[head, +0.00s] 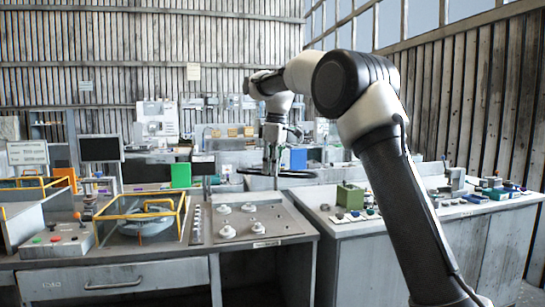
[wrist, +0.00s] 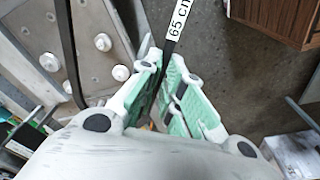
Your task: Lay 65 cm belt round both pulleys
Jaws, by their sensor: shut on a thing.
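My gripper (head: 272,168) hangs above the back of the bench, behind the metal plate (head: 285,226). In the wrist view its green-padded fingers (wrist: 166,85) are shut on a black belt (wrist: 173,42) with a white label reading "65 cm". The belt (head: 300,174) shows in the head view as a dark loop at the gripper, apart from the plate. Another black strip (wrist: 68,40) crosses the plate at left in the wrist view, probably the same loop. Several pale round pieces stand on the plate, such as one at its front right (head: 258,227); I cannot tell which are the pulleys.
A yellow-railed fixture (head: 140,216) stands left of the plate. A green block (head: 350,195) and small parts sit on the right bench (head: 340,228). A monitor (head: 100,149) and a green panel (head: 181,175) stand behind. A wooden cabinet (wrist: 285,20) shows in the wrist view.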

